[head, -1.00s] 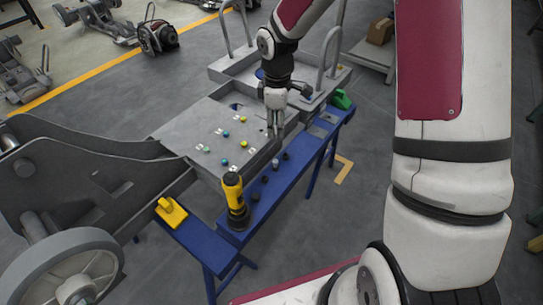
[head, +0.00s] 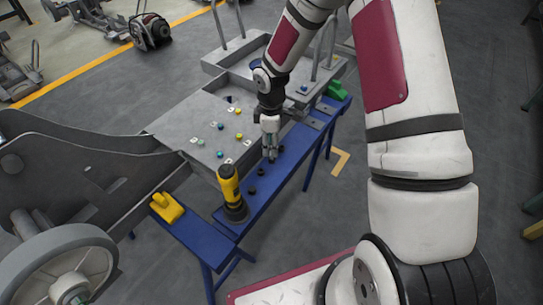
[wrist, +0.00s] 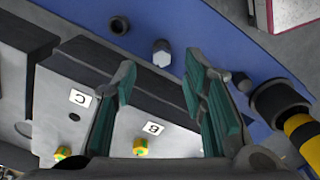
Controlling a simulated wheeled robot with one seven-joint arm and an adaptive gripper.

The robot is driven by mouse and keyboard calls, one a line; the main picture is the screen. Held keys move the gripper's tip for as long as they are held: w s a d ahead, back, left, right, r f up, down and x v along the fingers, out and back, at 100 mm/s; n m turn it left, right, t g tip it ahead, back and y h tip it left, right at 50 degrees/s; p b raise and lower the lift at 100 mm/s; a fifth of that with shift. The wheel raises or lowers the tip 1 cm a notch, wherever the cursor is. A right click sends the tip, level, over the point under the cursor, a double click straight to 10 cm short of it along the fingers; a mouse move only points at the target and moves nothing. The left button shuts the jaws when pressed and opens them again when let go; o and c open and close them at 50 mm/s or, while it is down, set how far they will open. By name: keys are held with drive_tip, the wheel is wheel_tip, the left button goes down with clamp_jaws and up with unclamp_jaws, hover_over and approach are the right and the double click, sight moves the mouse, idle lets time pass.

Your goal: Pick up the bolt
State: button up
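A silver hex-headed bolt (wrist: 161,53) stands on the blue bench in the wrist view. It lies ahead of the gap between the two teal-padded fingers of my gripper (wrist: 161,85). The fingers are apart with nothing held between them. In the head view my gripper (head: 271,157) points down over the blue bench (head: 297,163), beside the grey chassis. There the fingers hide the bolt or blend with it, and I cannot tell whether they touch it.
Black round pieces (head: 253,190) line the bench; one black piece (wrist: 119,25) is near the bolt. A yellow-black power tool (head: 231,193) stands at the near end. The grey chassis plate (head: 185,121) carries small coloured pieces. A yellow object (head: 167,207) is at left.

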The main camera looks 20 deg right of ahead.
wheel_tip(320, 180, down, 4)
drive_tip(key=shift+s+f, duration=0.1)
drive_tip(key=shift+f, duration=0.05)
clamp_jaws()
idle(0.3)
